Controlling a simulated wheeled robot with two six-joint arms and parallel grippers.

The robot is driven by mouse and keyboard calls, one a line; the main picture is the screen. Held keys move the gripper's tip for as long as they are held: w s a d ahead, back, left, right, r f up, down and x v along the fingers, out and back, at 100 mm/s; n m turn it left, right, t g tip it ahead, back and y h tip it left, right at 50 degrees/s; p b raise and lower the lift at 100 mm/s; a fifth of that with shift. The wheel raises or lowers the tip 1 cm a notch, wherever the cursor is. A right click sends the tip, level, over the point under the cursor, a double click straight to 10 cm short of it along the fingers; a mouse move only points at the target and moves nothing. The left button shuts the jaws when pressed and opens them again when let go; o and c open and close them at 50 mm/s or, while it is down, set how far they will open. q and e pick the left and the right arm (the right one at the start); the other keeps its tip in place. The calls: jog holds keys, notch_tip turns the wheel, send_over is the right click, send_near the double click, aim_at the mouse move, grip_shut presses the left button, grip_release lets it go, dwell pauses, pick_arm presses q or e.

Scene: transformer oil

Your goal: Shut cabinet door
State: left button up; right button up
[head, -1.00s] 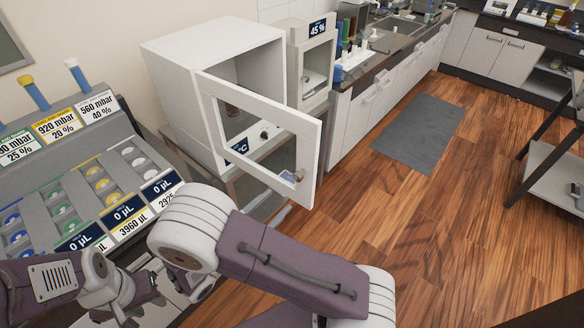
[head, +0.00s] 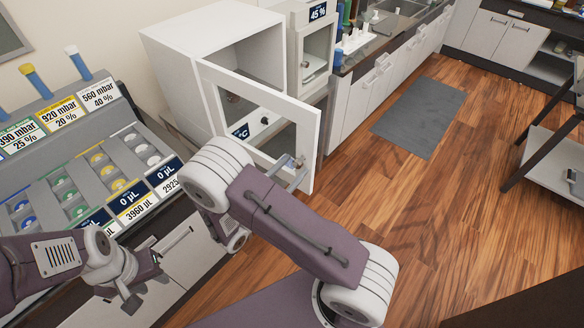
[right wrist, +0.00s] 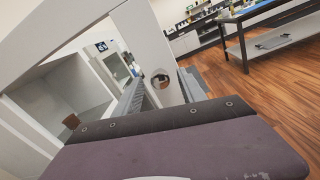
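The white cabinet (head: 185,62) stands on the counter in the head view, its front open. Its door (head: 309,145), a white frame with a window, stands swung out to the right. A small handle (head: 298,163) is near the door's lower free corner. The door frame also shows in the right wrist view (right wrist: 135,35). My right arm bends in front of the door. A grey tip of my right gripper (head: 297,181) shows beside the handle; contact is unclear and its fingers are mostly hidden. My left gripper (head: 132,302) is low at the left, away from the cabinet.
A labelled rack of caps and tubes (head: 95,165) stands left of the cabinet. A box marked 45 % (head: 317,45) is right of it. A grey mat (head: 422,115) lies on the open wooden floor. A shelved table (head: 555,165) is at the far right.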

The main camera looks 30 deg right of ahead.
grip_shut()
dwell(1.3)
